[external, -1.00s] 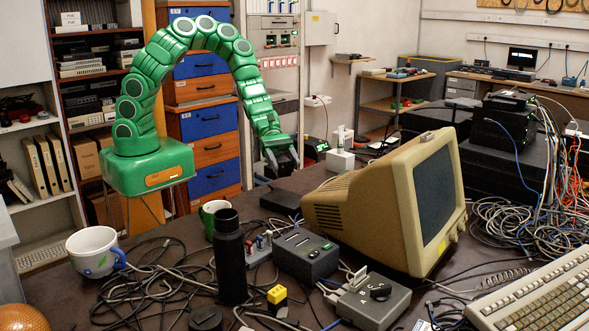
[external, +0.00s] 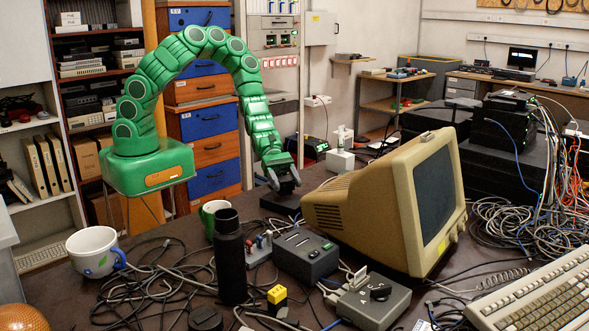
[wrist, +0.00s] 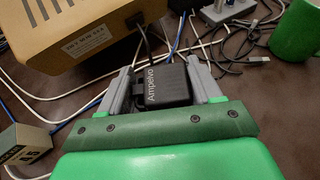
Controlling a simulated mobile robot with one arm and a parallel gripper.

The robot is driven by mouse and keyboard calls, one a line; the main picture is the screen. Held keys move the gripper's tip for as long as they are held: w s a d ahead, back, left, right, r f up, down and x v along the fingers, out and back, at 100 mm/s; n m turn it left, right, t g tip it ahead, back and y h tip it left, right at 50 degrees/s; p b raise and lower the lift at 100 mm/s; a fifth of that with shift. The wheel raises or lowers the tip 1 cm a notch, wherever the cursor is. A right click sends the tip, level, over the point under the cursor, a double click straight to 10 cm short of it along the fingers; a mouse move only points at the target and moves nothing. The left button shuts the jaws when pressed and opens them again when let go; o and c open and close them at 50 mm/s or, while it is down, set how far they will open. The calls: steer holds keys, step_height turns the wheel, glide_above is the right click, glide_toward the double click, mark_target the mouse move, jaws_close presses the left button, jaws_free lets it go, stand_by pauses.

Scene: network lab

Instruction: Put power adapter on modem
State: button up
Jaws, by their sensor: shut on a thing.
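The black power adapter (wrist: 167,86), with white lettering and a black cord, sits between the two grey fingers of my gripper (wrist: 166,88) in the wrist view. My gripper is shut on it. In the wrist view the box is not clearly visible under my gripper and the adapter.
The beige monitor (external: 360,208) stands close on the right of my gripper. A green mug (external: 209,216), a black bottle (external: 230,262) and grey boxes (external: 306,254) stand nearer the camera. Loose cables cover much of the table. A white device (external: 341,158) stands behind.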

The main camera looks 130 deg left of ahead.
steer(key=shift+f, duration=0.7)
steer(key=o, duration=1.2)
steer(key=shift+f, duration=0.1)
steer(key=shift+c, duration=0.2)
steer(key=shift+s+r, duration=0.1)
steer(key=shift+r, duration=0.1)
steer(key=v, duration=1.1)
steer(key=shift+s+a, duration=0.2)
steer(key=shift+s, duration=0.1)
steer(key=shift+r, duration=0.1)
